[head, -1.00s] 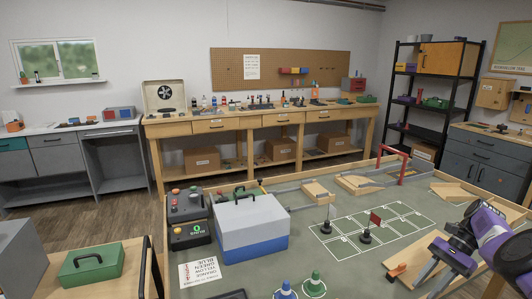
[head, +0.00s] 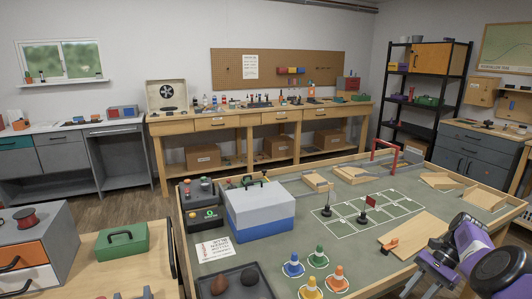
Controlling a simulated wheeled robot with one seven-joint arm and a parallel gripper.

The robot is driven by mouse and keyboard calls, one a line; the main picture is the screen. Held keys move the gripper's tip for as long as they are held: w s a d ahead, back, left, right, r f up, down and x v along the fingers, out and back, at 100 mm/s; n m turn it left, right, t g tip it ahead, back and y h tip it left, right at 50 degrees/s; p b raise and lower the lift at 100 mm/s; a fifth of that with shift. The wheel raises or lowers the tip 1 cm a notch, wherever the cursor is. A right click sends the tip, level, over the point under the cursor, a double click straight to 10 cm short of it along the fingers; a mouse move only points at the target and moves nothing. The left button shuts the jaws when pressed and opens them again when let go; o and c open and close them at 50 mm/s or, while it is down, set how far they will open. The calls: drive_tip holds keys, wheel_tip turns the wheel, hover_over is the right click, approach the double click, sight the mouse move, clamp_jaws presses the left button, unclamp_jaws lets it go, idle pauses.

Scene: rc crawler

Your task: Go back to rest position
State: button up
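My purple and black arm (head: 490,262) reaches in at the lower right, over the near right corner of the green-topped table (head: 330,240). My gripper (head: 430,286) is at the bottom edge of the head view, partly cut off. Its two grey fingers look apart, with nothing seen between them. The gripper is right of several coloured cones, with the orange cone (head: 337,279) closest to it.
A blue and grey toolbox (head: 260,212) stands on the table. A dark tray (head: 268,290) with rounded lumps is at its near edge. A wooden ramp (head: 415,235) lies near my arm. A drawer unit (head: 40,255) and green case (head: 122,242) stand left.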

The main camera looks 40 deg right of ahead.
drive_tip(key=s+a+f+n+g+h, duration=0.1)
drive_tip(key=s+a+f+h, duration=0.15)
drive_tip(key=f, duration=0.95)
drive_tip(key=s+a+f+n+h, duration=0.1)
drive_tip(key=s+a+f+h, duration=0.15)
drive_tip(key=f, duration=0.95)
drive_tip(key=s+a+f+n+t+h, duration=0.1)
drive_tip(key=s+a+f+n+h, duration=0.45)
drive_tip(key=a, duration=0.35)
drive_tip(key=s+a+r+n+t, duration=0.2)
drive_tip(key=a+r+n+t, duration=0.3)
drive_tip(key=a+r, duration=0.8)
drive_tip(key=s+a+r+n+t, duration=0.2)
drive_tip(key=a+r+n+t, duration=0.35)
drive_tip(key=a+r, duration=0.75)
drive_tip(key=s+a+r+n+t+y, duration=0.1)
drive_tip(key=a+r, duration=0.2)
drive_tip(key=r, duration=0.4)
drive_tip(key=s+a+r+n+t+y, duration=0.1)
drive_tip(key=a+r+y, duration=0.1)
drive_tip(key=r, duration=0.5)
drive_tip(key=shift+s+a+r, duration=0.2)
drive_tip(key=shift+s+a, duration=0.1)
drive_tip(key=shift+a, duration=0.1)
drive_tip(key=shift+t, duration=0.25)
